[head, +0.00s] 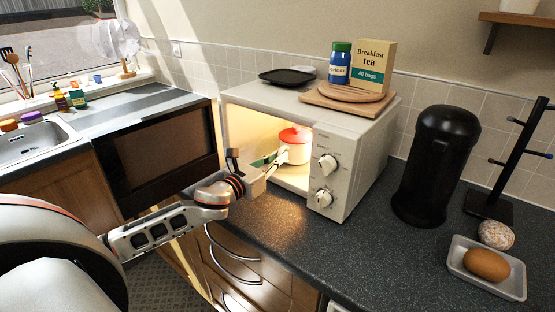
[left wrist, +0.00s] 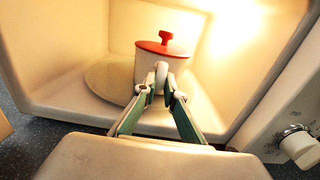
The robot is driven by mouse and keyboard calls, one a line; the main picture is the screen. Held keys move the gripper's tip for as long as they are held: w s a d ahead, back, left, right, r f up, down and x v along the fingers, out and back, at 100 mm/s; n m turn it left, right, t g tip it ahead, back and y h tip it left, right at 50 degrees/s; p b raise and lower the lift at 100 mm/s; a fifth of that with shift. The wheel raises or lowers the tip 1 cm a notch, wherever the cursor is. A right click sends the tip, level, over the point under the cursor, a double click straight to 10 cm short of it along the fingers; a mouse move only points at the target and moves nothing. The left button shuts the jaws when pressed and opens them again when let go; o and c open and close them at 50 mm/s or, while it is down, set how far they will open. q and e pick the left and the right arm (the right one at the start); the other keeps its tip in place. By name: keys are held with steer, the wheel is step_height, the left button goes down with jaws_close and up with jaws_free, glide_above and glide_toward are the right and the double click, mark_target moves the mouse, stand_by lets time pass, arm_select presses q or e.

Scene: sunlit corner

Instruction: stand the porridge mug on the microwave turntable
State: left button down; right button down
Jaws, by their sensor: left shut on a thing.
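The porridge mug (head: 295,152) is white with a red lid and stands upright inside the lit, open microwave (head: 350,150). It also shows in the left wrist view (left wrist: 150,68). My left gripper (head: 279,158) reaches in through the front. In the left wrist view its fingertips (left wrist: 161,88) are shut on the mug's handle, on the near side. The pale round turntable (left wrist: 105,78) shows to the left of the mug. The mug overlaps the turntable's right part in this view; I cannot tell whether its base touches. My right gripper is not in view.
The microwave door (head: 160,155) hangs open to the left, near my left arm. A tea box (head: 373,66) and a blue jar (head: 340,65) stand on a board on top. A black bin (head: 436,165), mug tree (head: 500,190) and egg dish (head: 485,270) are on the right.

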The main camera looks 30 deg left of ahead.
arm_select(q)
steer(key=shift+r, duration=0.1)
steer(key=c, duration=2.1)
jaws_free()
steer(key=shift+c, duration=0.2)
steer(key=shift+s, duration=0.1)
steer(key=s, duration=0.9)
steer(key=shift+s+a+b, duration=0.3)
steer(key=shift+a+b, duration=0.05)
steer(key=shift+s+a, duration=0.1)
steer(key=shift+s, duration=1)
steer(key=shift+s, duration=0.1)
